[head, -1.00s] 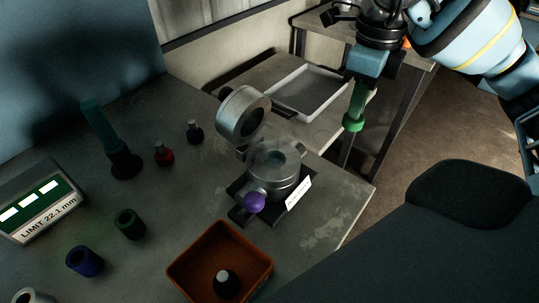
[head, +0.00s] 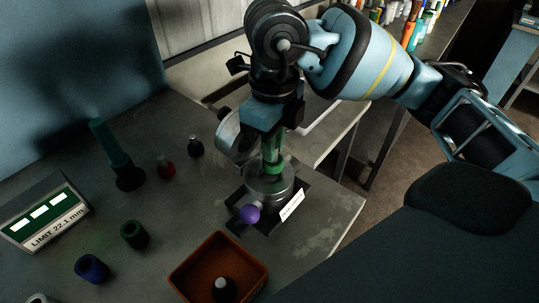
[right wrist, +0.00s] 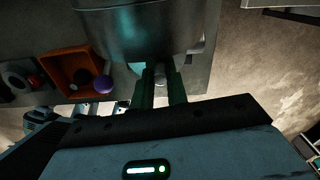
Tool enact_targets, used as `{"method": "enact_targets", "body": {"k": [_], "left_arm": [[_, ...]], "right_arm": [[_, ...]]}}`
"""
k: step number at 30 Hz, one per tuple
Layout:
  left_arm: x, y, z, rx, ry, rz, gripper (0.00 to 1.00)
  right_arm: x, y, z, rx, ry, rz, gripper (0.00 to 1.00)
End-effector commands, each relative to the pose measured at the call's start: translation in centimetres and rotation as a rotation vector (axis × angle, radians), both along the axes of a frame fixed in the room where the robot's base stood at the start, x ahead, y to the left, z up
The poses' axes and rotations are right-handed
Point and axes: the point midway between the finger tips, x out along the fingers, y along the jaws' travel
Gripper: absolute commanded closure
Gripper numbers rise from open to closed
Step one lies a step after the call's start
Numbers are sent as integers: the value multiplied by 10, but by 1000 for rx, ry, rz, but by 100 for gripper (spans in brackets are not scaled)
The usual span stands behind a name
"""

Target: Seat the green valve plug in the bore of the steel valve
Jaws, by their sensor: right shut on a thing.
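My right gripper (head: 268,138) points down over the steel valve (head: 268,188) and is shut on the green valve plug (head: 273,160). The plug hangs upright, its lower end overlapping the valve's top; I cannot tell whether it is in the bore, which is hidden. The valve's round metal cap (head: 229,132) stands swung up behind, partly covered by the gripper. A purple ball knob (head: 249,214) sits at the valve's front. In the right wrist view a large steel cylinder (right wrist: 145,35) fills the top, hiding most of the plug. My left gripper is not in view.
An orange tray (head: 178,277) with a dark knobbed piece (head: 224,288) stands in front. Green (head: 135,234) and blue (head: 92,268) rings, a tall teal-handled piece (head: 112,150), a red-bodied piece (head: 166,168) and a limit display (head: 45,215) stand left. The table's right edge is close.

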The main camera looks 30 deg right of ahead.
Motion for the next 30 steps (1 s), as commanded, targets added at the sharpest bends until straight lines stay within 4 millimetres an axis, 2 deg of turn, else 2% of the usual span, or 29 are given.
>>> {"method": "enact_targets", "body": {"k": [4,12,24,25,30], "left_arm": [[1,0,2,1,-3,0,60],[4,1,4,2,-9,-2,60],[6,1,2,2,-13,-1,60],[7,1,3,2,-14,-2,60],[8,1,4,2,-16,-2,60]], "right_arm": [[1,9,0,0,0,4,100],[1,8,-35,-1,0,0,100],[1,8,-40,0,1,0,100],[1,8,-40,-1,0,0,82],[1,8,-39,-1,0,0,63]]}}
